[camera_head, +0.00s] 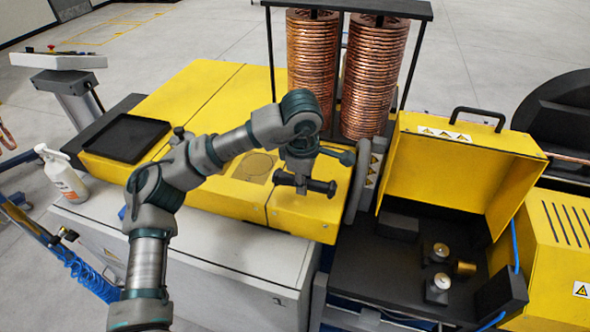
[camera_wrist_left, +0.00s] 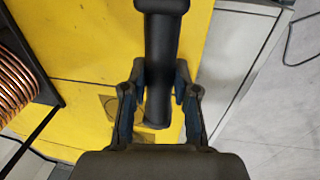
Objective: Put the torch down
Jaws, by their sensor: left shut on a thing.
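The torch is a dark, short-barrelled tool (camera_head: 322,187) with a wider black end. My left gripper (camera_head: 301,178) is shut on it and holds it over the yellow machine top (camera_head: 215,100). In the left wrist view the torch (camera_wrist_left: 159,45) runs lengthwise between the two fingers of the left gripper (camera_wrist_left: 159,95). Whether the torch touches the yellow surface cannot be told. My right gripper is not in view.
A black tray (camera_head: 128,136) lies on the yellow top at left. Two copper coils (camera_head: 375,80) stand in a black frame behind. An open yellow lid (camera_head: 455,165) and dark bay with metal rollers (camera_head: 441,250) are at right. A white bottle (camera_head: 64,178) stands at far left.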

